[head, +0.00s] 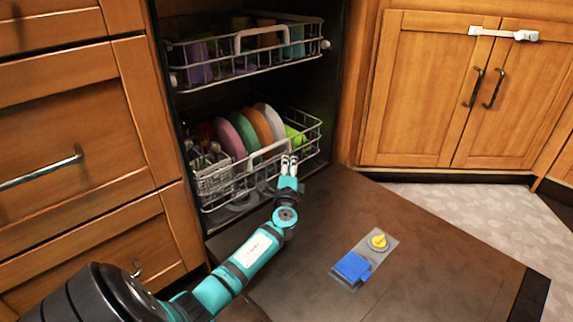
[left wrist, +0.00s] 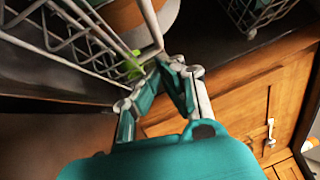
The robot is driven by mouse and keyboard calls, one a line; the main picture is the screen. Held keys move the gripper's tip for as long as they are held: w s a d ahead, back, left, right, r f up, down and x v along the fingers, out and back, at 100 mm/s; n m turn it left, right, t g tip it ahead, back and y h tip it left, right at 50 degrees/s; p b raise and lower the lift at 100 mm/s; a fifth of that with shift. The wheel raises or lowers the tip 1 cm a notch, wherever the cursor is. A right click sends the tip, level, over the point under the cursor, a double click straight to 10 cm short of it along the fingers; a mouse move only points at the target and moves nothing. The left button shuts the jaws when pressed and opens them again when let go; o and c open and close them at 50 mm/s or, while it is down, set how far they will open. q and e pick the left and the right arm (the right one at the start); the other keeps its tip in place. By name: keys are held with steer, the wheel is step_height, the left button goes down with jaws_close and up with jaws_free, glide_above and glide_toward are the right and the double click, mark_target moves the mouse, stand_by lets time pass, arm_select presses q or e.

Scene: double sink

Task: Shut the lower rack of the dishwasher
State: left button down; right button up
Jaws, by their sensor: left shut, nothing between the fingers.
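The lower rack (head: 222,188) of the dishwasher is a white wire basket holding several plates (head: 240,130) and a cutlery basket (head: 212,172). It sits mostly within the dishwasher opening, above the inner end of the lowered door (head: 400,250). My left gripper (head: 289,160) is shut and empty, at the rack's front beside its white handle (head: 268,154). In the left wrist view the gripper's fingertips (left wrist: 170,62) are close to the rack's wires (left wrist: 70,40); I cannot tell whether they touch. My right gripper is not in view.
The upper rack (head: 245,62) with cups sits above, inside the dishwasher. The lowered door carries a detergent dispenser with a blue lid (head: 352,267) and a yellow cap (head: 379,241). Wooden drawers (head: 75,110) stand left, and a cabinet (head: 430,90) stands right.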

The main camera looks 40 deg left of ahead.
arm_select(q)
steer(key=p+v, duration=0.3)
steer(key=v, duration=0.6)
steer(key=shift+s, duration=0.2)
steer(key=shift+d, duration=0.15)
